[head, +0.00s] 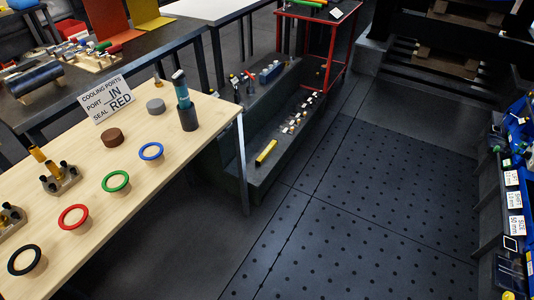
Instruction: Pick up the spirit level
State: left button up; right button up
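A short yellow bar (266,152), which looks like the spirit level, lies at the near end of a long dark grey bench or trough (258,176). It is small in the head view, and its vials cannot be made out. Nothing touches it from above. Neither of my grippers is in view.
A wooden table (190,164) at the left holds coloured rings, a sign (108,98) and a blue-and-dark cylinder tool (186,108). A red-framed cart (330,45) stands behind the trough. Blue bins (520,185) line the right edge. The dark dotted floor (350,210) between is clear.

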aim_at(259, 160)
jog(key=i+u, duration=0.1)
jog(key=u, duration=0.65)
jog(key=i+l+u, duration=0.45)
jog(key=l, duration=0.25)
jog(key=l+u, duration=0.2)
jog(key=l, duration=0.15)
jog(key=i+l+u, duration=0.2)
jog(key=l, duration=0.2)
jog(key=l+u, duration=0.2)
jog(key=l, duration=0.2)
jog(key=i+l, duration=0.15)
jog(key=l, duration=0.45)
jog(key=i+l+u, duration=0.1)
jog(key=l, duration=0.5)
jog(key=i+l, duration=0.1)
jog(key=l, duration=0.55)
jog(key=i+l+u, duration=0.1)
jog(key=l, duration=0.5)
